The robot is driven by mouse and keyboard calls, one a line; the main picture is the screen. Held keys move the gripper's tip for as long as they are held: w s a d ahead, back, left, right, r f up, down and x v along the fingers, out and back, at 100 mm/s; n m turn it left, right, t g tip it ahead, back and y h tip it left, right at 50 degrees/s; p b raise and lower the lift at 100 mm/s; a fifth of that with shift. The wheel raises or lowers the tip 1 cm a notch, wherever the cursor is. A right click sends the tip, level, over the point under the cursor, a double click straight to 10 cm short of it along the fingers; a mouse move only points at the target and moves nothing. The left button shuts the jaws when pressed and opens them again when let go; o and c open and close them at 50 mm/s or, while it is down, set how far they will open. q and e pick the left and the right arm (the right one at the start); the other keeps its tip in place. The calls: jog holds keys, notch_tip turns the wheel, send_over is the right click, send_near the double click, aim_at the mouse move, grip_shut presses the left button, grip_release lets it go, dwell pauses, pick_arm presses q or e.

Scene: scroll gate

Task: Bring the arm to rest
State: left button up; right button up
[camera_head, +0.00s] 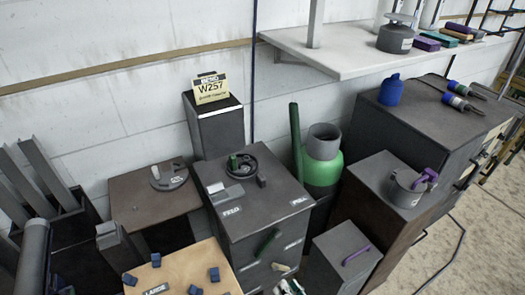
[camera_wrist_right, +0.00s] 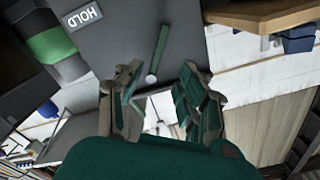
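My right gripper (camera_head: 288,287) shows only in part at the bottom edge of the head view, low in front of the dark cabinet (camera_head: 250,215). In the right wrist view its two fingers (camera_wrist_right: 165,98) stand apart with a gap between them and nothing held. A green lever (camera_wrist_right: 158,52) with a pale end lies just beyond the fingertips, apart from them as far as I can tell. This appears to be the green lever (camera_head: 267,243) on the cabinet's front. My left gripper does not show in either view.
A wooden table (camera_head: 195,262) with several blue blocks is at the bottom left. A grey box (camera_head: 345,250) with a purple handle stands right of the gripper. A green cylinder (camera_head: 322,168) stands behind the cabinet. A wall shelf (camera_head: 350,62) is at the back.

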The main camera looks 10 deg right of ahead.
jog(key=s+d+f+n+g+h, duration=0.1)
jog(key=s+d+f+g, duration=0.1)
jog(key=f, duration=0.6)
jog(key=s+d+f+n+g+h, duration=0.1)
jog(key=s+d+f+g, duration=0.15)
jog(key=f, duration=0.45)
jog(key=s+d+f+n+g+h, duration=0.1)
jog(key=s+f+g, duration=0.1)
jog(key=f, duration=0.6)
jog(key=s+d+f+n+g+h, duration=0.1)
jog(key=s+d+f+g, duration=0.2)
jog(key=s+f, duration=0.5)
jog(key=s+d+f+n+g+h, duration=0.1)
jog(key=s+f+g, duration=0.5)
jog(key=s, duration=0.9)
notch_tip(320, 180, down, 2)
jog(key=shift+d+n+h, duration=0.3)
jog(key=shift+d+h, duration=0.3)
jog(key=shift+d, duration=0.45)
